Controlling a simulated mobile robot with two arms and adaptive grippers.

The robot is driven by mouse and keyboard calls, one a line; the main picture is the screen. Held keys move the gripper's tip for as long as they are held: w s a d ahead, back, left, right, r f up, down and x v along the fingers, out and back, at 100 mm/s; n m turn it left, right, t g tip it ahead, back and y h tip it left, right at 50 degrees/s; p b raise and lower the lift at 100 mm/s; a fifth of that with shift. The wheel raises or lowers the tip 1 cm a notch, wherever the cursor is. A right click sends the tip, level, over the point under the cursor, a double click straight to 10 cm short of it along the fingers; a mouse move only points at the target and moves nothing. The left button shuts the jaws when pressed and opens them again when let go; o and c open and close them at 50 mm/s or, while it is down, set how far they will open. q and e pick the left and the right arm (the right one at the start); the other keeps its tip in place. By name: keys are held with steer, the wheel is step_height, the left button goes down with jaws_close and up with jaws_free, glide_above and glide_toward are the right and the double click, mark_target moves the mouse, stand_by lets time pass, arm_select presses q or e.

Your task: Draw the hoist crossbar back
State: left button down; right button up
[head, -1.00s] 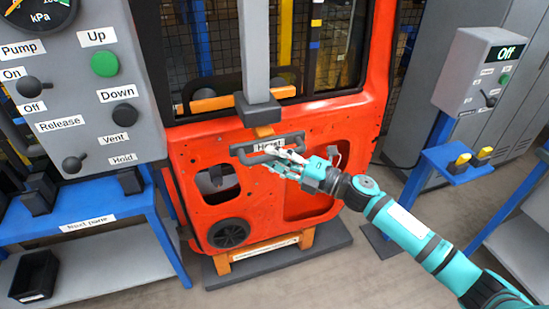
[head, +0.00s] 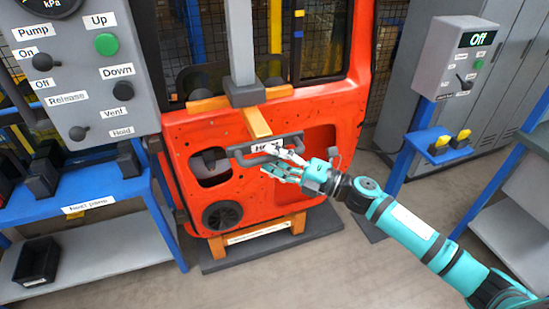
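The hoist crossbar (head: 240,155) is a grey bar with a handle and a white label, in front of the orange-red door panel (head: 190,130). An orange arm (head: 256,121) joins it to the grey hoist column (head: 241,50). My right gripper (head: 284,163) is at the right part of the crossbar's handle, its fingers around the handle and covering part of the label. The exact finger contact is small and partly hidden. My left gripper is not in view.
A grey control panel (head: 92,75) with labelled knobs and a green button stands at left above a blue bench (head: 75,200). The door rests on an orange stand (head: 262,236). At right are a control box reading Off (head: 455,62) and a blue post (head: 408,155).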

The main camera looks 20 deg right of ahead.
steer(key=shift+s+d+f, duration=0.1)
steer(key=shift+s+d, duration=0.05)
steer(key=shift+d, duration=0.05)
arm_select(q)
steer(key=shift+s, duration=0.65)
arm_select(e)
steer(key=v, duration=1.1)
steer(key=shift+s+d, duration=0.15)
steer(key=shift+s, duration=0.05)
